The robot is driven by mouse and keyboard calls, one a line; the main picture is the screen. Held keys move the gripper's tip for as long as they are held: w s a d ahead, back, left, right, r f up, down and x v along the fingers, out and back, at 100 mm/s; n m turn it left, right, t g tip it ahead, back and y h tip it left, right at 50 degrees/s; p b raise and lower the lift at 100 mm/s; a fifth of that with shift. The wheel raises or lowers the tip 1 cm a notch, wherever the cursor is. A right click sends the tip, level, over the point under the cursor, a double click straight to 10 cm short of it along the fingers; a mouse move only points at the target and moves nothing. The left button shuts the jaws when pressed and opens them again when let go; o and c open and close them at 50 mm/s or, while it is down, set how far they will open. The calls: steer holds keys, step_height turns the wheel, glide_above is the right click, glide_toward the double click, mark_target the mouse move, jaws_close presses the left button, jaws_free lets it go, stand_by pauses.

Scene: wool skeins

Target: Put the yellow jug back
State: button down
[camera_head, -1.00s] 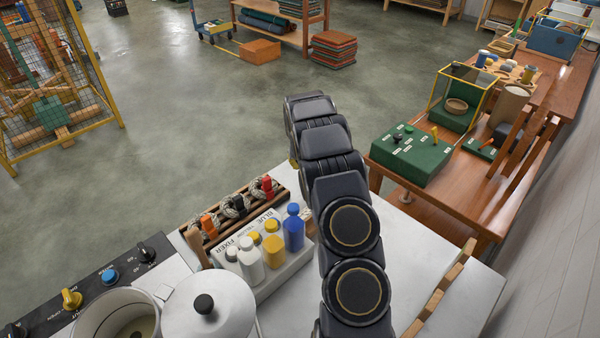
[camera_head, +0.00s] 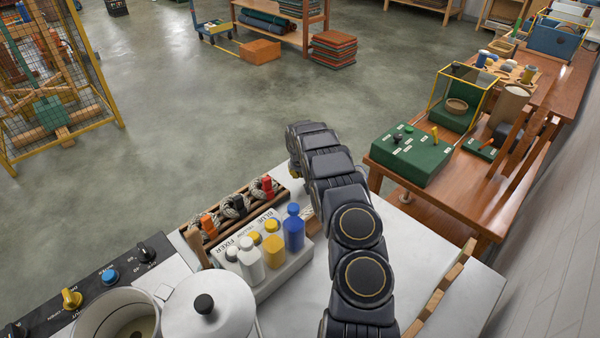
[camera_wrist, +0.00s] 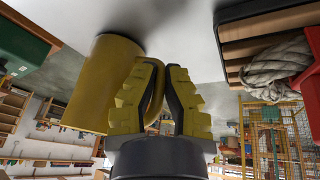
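The yellow jug (camera_wrist: 105,82) shows in the wrist view, which is upside down, as a plain cylinder with a loop handle (camera_wrist: 157,92). Its base is at or close to the white worktop; I cannot tell if it touches. My gripper (camera_wrist: 163,70) has yellow-green ridged fingers with dark inner pads. The fingers are close together on either side of the handle and look shut on it, with the jug body left of them in that view. In the head view my arm covers the jug; only a small yellow bit shows at the arm's far end.
A wooden rack (camera_head: 190,240) with rope skeins and coloured clips stands left of my arm. A white holder (camera_head: 262,292) with several white, yellow and blue bottles is beside it. A lidded pot (camera_head: 207,307) is at the front left. A green box (camera_head: 412,160) sits on the right-hand table.

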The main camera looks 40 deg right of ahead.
steer(key=c, duration=1.2)
jaws_free()
steer(key=shift+o, duration=0.2)
